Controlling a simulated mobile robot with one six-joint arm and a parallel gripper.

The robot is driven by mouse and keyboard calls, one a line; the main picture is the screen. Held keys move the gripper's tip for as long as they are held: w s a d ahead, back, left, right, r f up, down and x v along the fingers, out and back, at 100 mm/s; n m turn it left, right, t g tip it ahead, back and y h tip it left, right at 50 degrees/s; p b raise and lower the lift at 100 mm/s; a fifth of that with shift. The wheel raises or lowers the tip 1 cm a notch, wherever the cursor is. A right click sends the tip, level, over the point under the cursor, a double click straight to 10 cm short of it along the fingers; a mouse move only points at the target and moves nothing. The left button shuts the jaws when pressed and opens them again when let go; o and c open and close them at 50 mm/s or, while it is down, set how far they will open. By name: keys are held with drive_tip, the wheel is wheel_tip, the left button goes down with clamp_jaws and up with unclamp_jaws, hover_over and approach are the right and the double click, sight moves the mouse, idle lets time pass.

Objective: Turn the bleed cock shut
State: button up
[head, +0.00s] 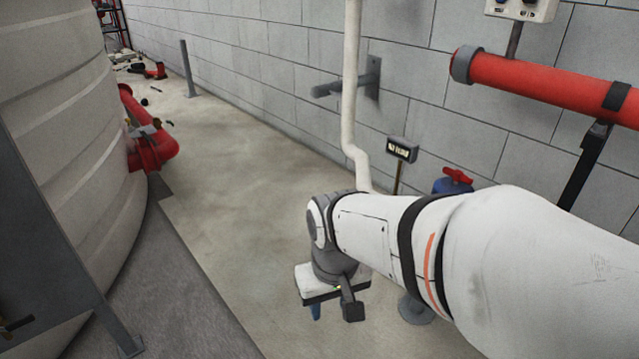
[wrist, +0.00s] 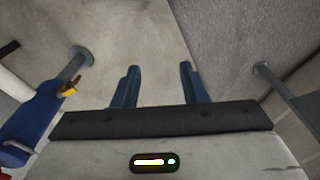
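A small brass-yellow fitting (wrist: 68,89), which looks like the bleed cock, sticks out from a blue body (wrist: 30,130) at the left of the wrist view. Its handle angle is too small to read. I cannot make it out in the head view, where my arm covers that area. My gripper (wrist: 158,68) points down at the bare floor, with its two blue fingers apart and nothing between them. The fitting is to the left of the fingers, apart from them. In the head view only one blue finger of my gripper (head: 315,311) shows below the wrist.
A blue valve with a red handwheel (head: 457,176) stands behind my arm, near a small sign (head: 401,149) and a white pipe (head: 349,90). A red pipe (head: 540,82) runs along the wall. A large tank (head: 60,130) is at left. The concrete floor (head: 220,170) between is clear.

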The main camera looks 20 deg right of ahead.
drive_tip(key=w+d+f+n+g+h+p, duration=0.1)
drive_tip(key=w+d+f+n+g+h, duration=0.2)
drive_tip(key=d, duration=0.4)
drive_tip(key=w+d+f+n+g+h+p, duration=0.1)
drive_tip(key=d+n+g+h+p, duration=0.15)
drive_tip(key=d+h, duration=0.35)
drive_tip(key=w+d+f+n+g+h+p, duration=0.1)
drive_tip(key=w+d+f+n+g+h, duration=0.2)
drive_tip(key=d, duration=0.5)
drive_tip(key=w+d+f+n+t+h+p, duration=0.1)
drive_tip(key=w+d+f+n+t+h, duration=0.1)
drive_tip(key=w+f+n+t, duration=0.45)
drive_tip(key=w+d+f+n+t+h+p, duration=0.1)
drive_tip(key=w+f+n+t+h+p, duration=0.15)
drive_tip(key=f+n+t, duration=0.55)
drive_tip(key=shift+m, duration=0.3)
drive_tip(key=b+x, duration=0.1)
drive_tip(key=x, duration=0.2)
drive_tip(key=f+b+x, duration=0.1)
drive_tip(key=x, duration=0.2)
drive_tip(key=shift+f+b, duration=0.1)
drive_tip(key=shift+b, duration=0.2)
drive_tip(key=shift+x, duration=0.75)
drive_tip(key=shift+c, duration=0.3)
clamp_jaws()
